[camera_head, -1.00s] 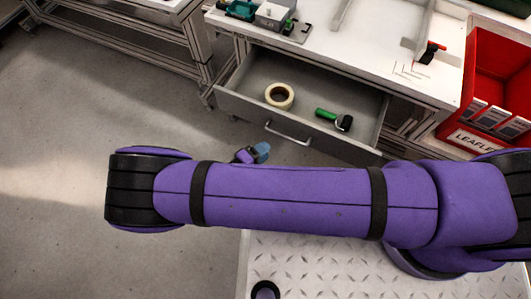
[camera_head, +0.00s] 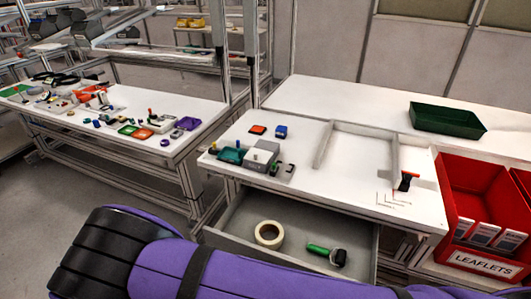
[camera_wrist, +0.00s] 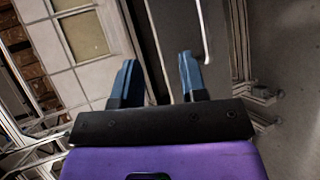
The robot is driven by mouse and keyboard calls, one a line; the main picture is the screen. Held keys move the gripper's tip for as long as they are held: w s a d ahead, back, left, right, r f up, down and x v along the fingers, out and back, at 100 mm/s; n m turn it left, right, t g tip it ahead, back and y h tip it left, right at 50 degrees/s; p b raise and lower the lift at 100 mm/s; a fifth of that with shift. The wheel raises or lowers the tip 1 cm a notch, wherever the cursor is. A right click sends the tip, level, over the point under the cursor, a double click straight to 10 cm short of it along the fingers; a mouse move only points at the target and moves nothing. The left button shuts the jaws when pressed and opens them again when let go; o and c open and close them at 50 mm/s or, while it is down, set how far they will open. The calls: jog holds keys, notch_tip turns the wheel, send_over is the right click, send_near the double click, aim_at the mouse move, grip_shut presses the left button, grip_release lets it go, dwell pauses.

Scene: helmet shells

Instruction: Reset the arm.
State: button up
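My purple arm (camera_head: 250,274) crosses the bottom of the head view, in front of the workbench and its open drawer. My gripper (camera_wrist: 156,78) shows in the wrist view with its two blue fingers apart and nothing between them. Beyond the fingers are a dark strip, a metal rail and grey floor, with no object close to the fingertips. In the head view the gripper itself is out of sight.
The open drawer (camera_head: 213,238) holds a tape roll (camera_head: 269,234) and a green-handled tool (camera_head: 326,253). The white workbench (camera_head: 340,188) carries a grey device (camera_head: 261,155) and a dark green tray (camera_head: 447,118). A red leaflet bin (camera_head: 470,190) stands at right. A second table (camera_head: 190,115) with small parts is at left.

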jog(key=w+d+r+m+g+y, duration=0.1)
jog(key=w+d+r+m+g, duration=0.2)
jog(key=r, duration=0.7)
jog(key=w+d+r+g+y, duration=0.2)
jog(key=w+r+g, duration=0.15)
jog(key=r, duration=0.65)
jog(key=w+d+r+m+g+y, duration=0.1)
jog(key=d+r+y, duration=0.1)
jog(key=d+r, duration=0.5)
jog(key=w+d+r+m+y, duration=0.15)
jog(key=d+r, duration=0.25)
jog(key=r, duration=0.6)
jog(key=s+d+r+m+t+y, duration=0.15)
jog(key=s+d+r+y, duration=0.35)
jog(key=d+r, duration=0.7)
jog(key=s+d+r+t, duration=0.2)
jog(key=s+d, duration=0.1)
jog(key=s, duration=0.3)
jog(key=s+d+r+t, duration=0.1)
jog(key=s+d+r, duration=0.2)
jog(key=s, duration=0.4)
jog(key=shift+s+d+r+m+t, duration=0.2)
jog(key=shift+d+r+m+t, duration=0.1)
jog(key=shift+d+t, duration=0.15)
